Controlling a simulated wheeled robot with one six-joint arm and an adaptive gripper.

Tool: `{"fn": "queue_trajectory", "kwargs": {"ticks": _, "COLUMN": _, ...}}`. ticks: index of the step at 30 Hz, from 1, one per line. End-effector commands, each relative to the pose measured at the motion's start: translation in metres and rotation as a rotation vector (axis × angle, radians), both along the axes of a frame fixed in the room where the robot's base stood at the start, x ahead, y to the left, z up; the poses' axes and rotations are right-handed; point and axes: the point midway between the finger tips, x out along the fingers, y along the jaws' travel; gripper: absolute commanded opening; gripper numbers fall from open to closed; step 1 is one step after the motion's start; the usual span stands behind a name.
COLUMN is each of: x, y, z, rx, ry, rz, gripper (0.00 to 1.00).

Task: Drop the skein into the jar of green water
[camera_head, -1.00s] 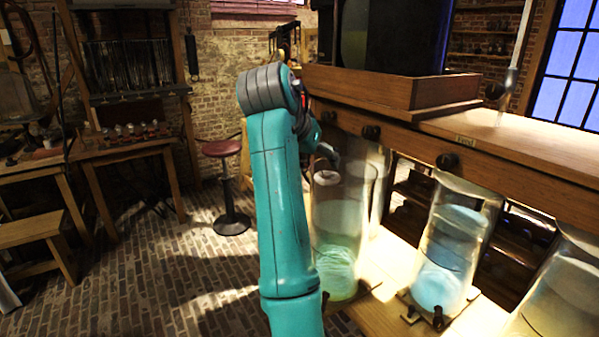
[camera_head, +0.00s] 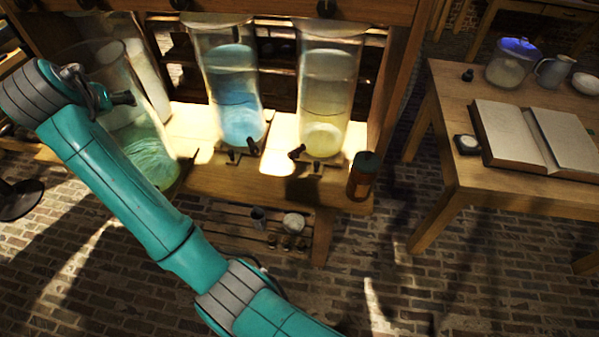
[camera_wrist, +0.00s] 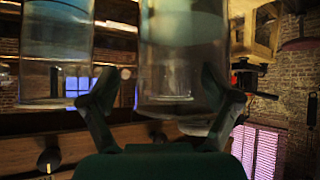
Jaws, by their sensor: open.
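The jar of green water (camera_head: 150,150) stands at the left end of the wooden bench in the head view, with green liquid and pale swirls low inside it. My gripper (camera_head: 122,98) is at the upper part of this jar, partly overlapping it in the picture; I cannot tell whether it is inside or in front. In the wrist view my gripper (camera_wrist: 158,80) has its two dark fingers spread apart with nothing held between them. A glass jar (camera_wrist: 180,45) shows behind the fingers, seen upside down. I cannot make out a skein in either view.
A blue-water jar (camera_head: 237,105) and a yellowish-water jar (camera_head: 322,135) stand to the right on the bench (camera_head: 225,180). A brown cylinder (camera_head: 363,175) is at its right end. A table with an open book (camera_head: 535,135) stands farther right, with brick floor between.

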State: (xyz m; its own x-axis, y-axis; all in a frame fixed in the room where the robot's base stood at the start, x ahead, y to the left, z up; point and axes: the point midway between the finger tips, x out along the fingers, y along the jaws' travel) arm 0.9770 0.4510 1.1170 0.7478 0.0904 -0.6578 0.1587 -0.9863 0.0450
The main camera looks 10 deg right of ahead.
Motion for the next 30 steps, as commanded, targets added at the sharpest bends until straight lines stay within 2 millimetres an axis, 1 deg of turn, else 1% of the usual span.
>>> {"fn": "queue_trajectory", "kwargs": {"ticks": 1, "x": 0.003, "y": -0.014, "z": -0.030, "rx": -0.007, "ry": -0.004, "rz": 0.003, "gripper": 0.88}}
{"fn": "queue_trajectory", "kwargs": {"ticks": 2, "x": 0.004, "y": -0.021, "z": -0.044, "rx": -0.010, "ry": -0.009, "rz": 0.007, "gripper": 0.88}}
{"fn": "queue_trajectory", "kwargs": {"ticks": 3, "x": 0.004, "y": -0.031, "z": -0.063, "rx": -0.012, "ry": -0.018, "rz": 0.012, "gripper": 0.88}}
{"fn": "queue_trajectory", "kwargs": {"ticks": 5, "x": 0.005, "y": -0.046, "z": -0.090, "rx": -0.015, "ry": -0.029, "rz": 0.021, "gripper": 0.88}}
{"fn": "queue_trajectory", "kwargs": {"ticks": 6, "x": 0.003, "y": -0.055, "z": -0.108, "rx": -0.017, "ry": -0.035, "rz": 0.026, "gripper": 0.88}}
{"fn": "queue_trajectory", "kwargs": {"ticks": 8, "x": 0.001, "y": -0.072, "z": -0.134, "rx": -0.019, "ry": -0.046, "rz": 0.031, "gripper": 0.88}}
{"fn": "queue_trajectory", "kwargs": {"ticks": 9, "x": -0.002, "y": -0.082, "z": -0.151, "rx": -0.020, "ry": -0.052, "rz": 0.037, "gripper": 0.88}}
{"fn": "queue_trajectory", "kwargs": {"ticks": 11, "x": -0.007, "y": -0.099, "z": -0.175, "rx": -0.021, "ry": -0.063, "rz": 0.045, "gripper": 0.88}}
{"fn": "queue_trajectory", "kwargs": {"ticks": 12, "x": -0.012, "y": -0.109, "z": -0.190, "rx": -0.022, "ry": -0.070, "rz": 0.049, "gripper": 0.88}}
{"fn": "queue_trajectory", "kwargs": {"ticks": 14, "x": -0.019, "y": -0.127, "z": -0.213, "rx": -0.021, "ry": -0.079, "rz": 0.053, "gripper": 0.88}}
{"fn": "queue_trajectory", "kwargs": {"ticks": 15, "x": -0.025, "y": -0.138, "z": -0.227, "rx": -0.021, "ry": -0.086, "rz": 0.057, "gripper": 0.88}}
{"fn": "queue_trajectory", "kwargs": {"ticks": 18, "x": -0.043, "y": -0.166, "z": -0.260, "rx": -0.019, "ry": -0.102, "rz": 0.066, "gripper": 0.88}}
{"fn": "queue_trajectory", "kwargs": {"ticks": 20, "x": -0.055, "y": -0.183, "z": -0.278, "rx": -0.016, "ry": -0.112, "rz": 0.069, "gripper": 0.88}}
{"fn": "queue_trajectory", "kwargs": {"ticks": 21, "x": -0.064, "y": -0.194, "z": -0.290, "rx": -0.015, "ry": -0.118, "rz": 0.072, "gripper": 0.88}}
{"fn": "queue_trajectory", "kwargs": {"ticks": 24, "x": -0.088, "y": -0.222, "z": -0.316, "rx": -0.011, "ry": -0.134, "rz": 0.075, "gripper": 0.88}}
{"fn": "queue_trajectory", "kwargs": {"ticks": 26, "x": -0.104, "y": -0.237, "z": -0.329, "rx": -0.007, "ry": -0.144, "rz": 0.077, "gripper": 0.88}}
{"fn": "queue_trajectory", "kwargs": {"ticks": 30, "x": -0.145, "y": -0.274, "z": -0.356, "rx": 0.002, "ry": -0.167, "rz": 0.077, "gripper": 0.88}}
